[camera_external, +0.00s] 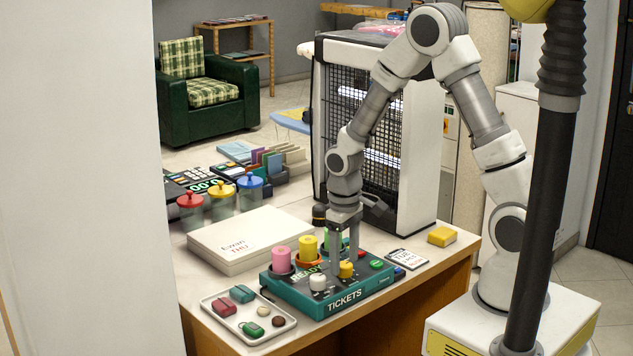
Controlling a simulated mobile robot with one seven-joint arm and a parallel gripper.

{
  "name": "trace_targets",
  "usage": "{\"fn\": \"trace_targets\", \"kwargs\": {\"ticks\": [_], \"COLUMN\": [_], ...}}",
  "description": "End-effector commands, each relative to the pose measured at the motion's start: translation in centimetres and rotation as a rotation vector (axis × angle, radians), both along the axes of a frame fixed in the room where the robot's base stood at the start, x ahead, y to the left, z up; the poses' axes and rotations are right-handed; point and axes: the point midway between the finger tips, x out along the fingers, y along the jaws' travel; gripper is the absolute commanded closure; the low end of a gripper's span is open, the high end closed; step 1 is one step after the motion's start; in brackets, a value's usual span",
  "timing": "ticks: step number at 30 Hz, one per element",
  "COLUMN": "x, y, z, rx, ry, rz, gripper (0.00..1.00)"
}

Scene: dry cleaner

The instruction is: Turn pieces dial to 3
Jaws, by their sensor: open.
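The teal ticket machine (338,300) marked "TICKETS" and "READY" sits on the counter's front part. A white knob (318,283) and a yellow knob (346,270) stand on its top. I cannot read any dial numbers or tell which knob is the pieces dial. My gripper (345,262) points straight down over the machine, open, with its fingers just behind or around the yellow knob; I cannot tell whether they touch it. The fingers partly hide the machine's top.
Pink (281,260) and yellow (307,248) rolls stand behind the knobs. A tray (225,322) with small items lies left, a white box (236,238) behind. A ticket card (407,259) and yellow block (442,236) lie right.

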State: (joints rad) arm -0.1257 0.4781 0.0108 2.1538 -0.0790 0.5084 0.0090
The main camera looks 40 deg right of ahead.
Motion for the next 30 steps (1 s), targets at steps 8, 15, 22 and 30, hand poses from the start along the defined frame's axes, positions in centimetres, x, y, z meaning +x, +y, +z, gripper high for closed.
{"fn": "trace_targets", "kwargs": {"ticks": [8,15,22,30], "x": [0.1,0.0,0.0,-0.1], "y": [0.2,0.4,0.5,0.5], "z": [6.6,12.2,15.5,16.2], "rx": [0.001,0.001,0.001,0.0], "ry": [-0.007,-0.006,-0.003,0.0], "rz": [0.001,0.001,0.0,0.0], "gripper": [0.28,0.28,0.28,0.28]}}
